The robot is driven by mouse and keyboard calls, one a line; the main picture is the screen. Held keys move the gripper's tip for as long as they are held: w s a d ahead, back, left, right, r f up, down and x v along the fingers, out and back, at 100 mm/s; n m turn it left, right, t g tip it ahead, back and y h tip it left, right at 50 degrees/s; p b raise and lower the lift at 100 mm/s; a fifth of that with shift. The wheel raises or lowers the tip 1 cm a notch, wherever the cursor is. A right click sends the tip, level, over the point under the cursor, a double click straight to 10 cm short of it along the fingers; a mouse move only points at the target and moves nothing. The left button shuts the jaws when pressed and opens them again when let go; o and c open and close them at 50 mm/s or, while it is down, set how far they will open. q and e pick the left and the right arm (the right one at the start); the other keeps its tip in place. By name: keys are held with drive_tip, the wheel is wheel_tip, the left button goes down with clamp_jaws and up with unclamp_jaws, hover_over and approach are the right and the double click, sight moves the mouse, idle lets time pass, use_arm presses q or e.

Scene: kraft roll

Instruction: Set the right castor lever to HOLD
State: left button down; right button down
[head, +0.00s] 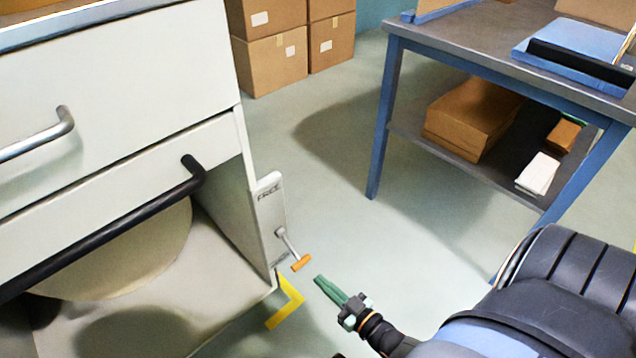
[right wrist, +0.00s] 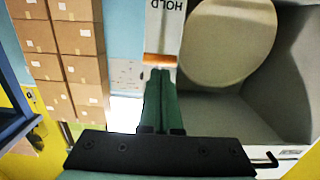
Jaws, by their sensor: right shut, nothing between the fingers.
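The castor lever is a thin metal rod with an orange grip (head: 301,263), mounted on a pale plate (head: 268,212) at the cabinet's lower right corner. FREE is printed at the plate's top; the lower label is too small to read. The rod slants down and right, toward the plate's lower end. In the right wrist view, the plate (right wrist: 164,25) reads HOLD upside down, with the orange grip (right wrist: 160,60) beside it. My right gripper (head: 318,278) has its green fingers shut and empty, their tips close to the grip. Contact cannot be told. My left gripper is out of view.
The cabinet has a black bar (head: 110,232) and a round pale roll (head: 120,255) in its lower bay. Yellow floor tape (head: 290,302) lies below the lever. A blue-framed table (head: 385,120) stands right, cardboard boxes (head: 270,62) behind. Open floor lies between.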

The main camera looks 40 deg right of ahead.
drive_tip(key=s+f, duration=0.1)
drive_tip(key=f, duration=0.1)
drive_tip(key=s+f+b, duration=0.1)
drive_tip(key=s+f, duration=0.1)
drive_tip(key=shift+d, duration=0.15)
drive_tip(key=shift+s, duration=0.1)
idle(0.4)
